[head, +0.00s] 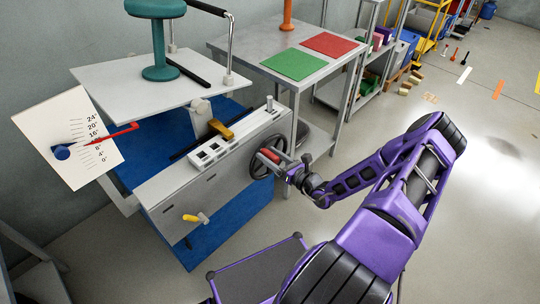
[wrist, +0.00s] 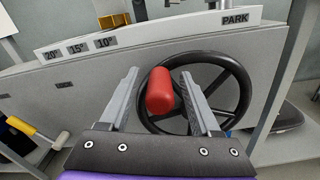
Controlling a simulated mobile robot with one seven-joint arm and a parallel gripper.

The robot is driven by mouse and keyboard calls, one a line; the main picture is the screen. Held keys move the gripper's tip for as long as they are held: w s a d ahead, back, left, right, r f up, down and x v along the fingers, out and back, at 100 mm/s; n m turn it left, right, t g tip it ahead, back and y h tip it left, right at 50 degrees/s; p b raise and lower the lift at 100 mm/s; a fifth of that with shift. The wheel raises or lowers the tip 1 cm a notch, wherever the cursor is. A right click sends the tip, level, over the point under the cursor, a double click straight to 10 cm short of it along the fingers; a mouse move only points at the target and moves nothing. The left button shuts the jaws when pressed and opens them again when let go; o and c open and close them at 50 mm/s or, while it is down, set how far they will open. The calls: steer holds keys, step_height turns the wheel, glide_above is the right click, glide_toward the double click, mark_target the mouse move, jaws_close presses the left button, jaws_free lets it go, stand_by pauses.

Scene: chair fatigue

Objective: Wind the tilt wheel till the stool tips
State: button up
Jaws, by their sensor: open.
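The teal stool (head: 158,40) stands on a pale platform (head: 120,88) of the test rig; its whole base rests on the plate. The black tilt wheel (head: 262,165) is on the rig's right end and fills the middle of the wrist view (wrist: 240,92). Its red handle (wrist: 160,92) sticks out towards me. My gripper (wrist: 158,76) is open, with one finger on each side of the handle; contact with it cannot be told. In the head view my gripper (head: 281,162) is at the wheel. The angle dial (head: 68,140) has a red pointer between the 16° and 8° marks.
A yellow-handled lever (head: 196,217) sticks out of the rig's front. A slotted strip (wrist: 150,34) marked 20°, 15°, 10° and PARK runs above the wheel. A metal table with green (head: 294,64) and red (head: 330,44) mats stands behind. Floor at right is mostly clear.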

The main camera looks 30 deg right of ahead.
steer(key=v, duration=1.7)
steer(key=shift+s+p, duration=0.2)
steer(key=shift+p, duration=0.25)
steer(key=shift+d, duration=0.1)
